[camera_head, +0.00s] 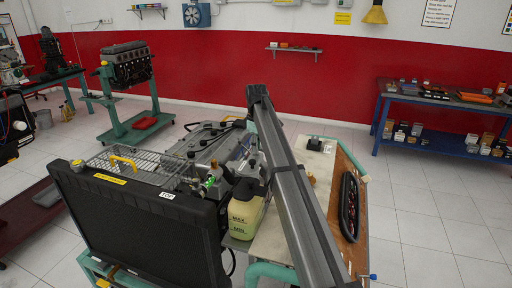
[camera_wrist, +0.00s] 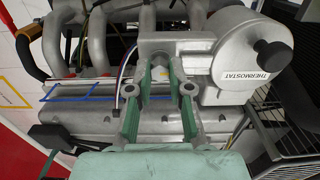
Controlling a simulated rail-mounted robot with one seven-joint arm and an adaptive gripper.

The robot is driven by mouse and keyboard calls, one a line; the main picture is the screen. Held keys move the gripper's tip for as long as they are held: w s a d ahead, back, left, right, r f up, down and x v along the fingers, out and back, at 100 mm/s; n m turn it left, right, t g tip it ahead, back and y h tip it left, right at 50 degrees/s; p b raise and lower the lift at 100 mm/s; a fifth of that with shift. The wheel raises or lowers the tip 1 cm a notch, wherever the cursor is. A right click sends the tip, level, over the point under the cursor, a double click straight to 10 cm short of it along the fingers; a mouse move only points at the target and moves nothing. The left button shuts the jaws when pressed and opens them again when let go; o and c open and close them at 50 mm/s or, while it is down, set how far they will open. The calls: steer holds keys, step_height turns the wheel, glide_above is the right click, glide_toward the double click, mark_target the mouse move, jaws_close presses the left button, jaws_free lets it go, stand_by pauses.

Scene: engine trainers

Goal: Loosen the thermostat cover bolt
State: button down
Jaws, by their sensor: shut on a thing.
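The thermostat housing (camera_wrist: 187,44) is grey, with a round cover (camera_wrist: 235,62) labelled THERMOSTAT, at the upper right of the wrist view. A black knob (camera_wrist: 275,54) sticks out on the cover's right side. My gripper (camera_wrist: 161,72), with green-lined fingers, reaches up to the housing's left part. Its fingertips are close together around a small pale piece there, which looks like the thermostat cover bolt. The fingers and housing hide most of it. In the head view I cannot make out the gripper or the bolt.
Curved grey intake pipes (camera_wrist: 97,40) and a blue-edged strip (camera_wrist: 85,91) lie left of the gripper. A black wire rack (camera_wrist: 290,125) is at right.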

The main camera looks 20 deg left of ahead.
steer(key=shift+f, duration=0.1)
steer(key=c, duration=1.1)
jaws_free()
steer(key=shift+o, duration=0.2)
step_height(320, 180, up, 12)
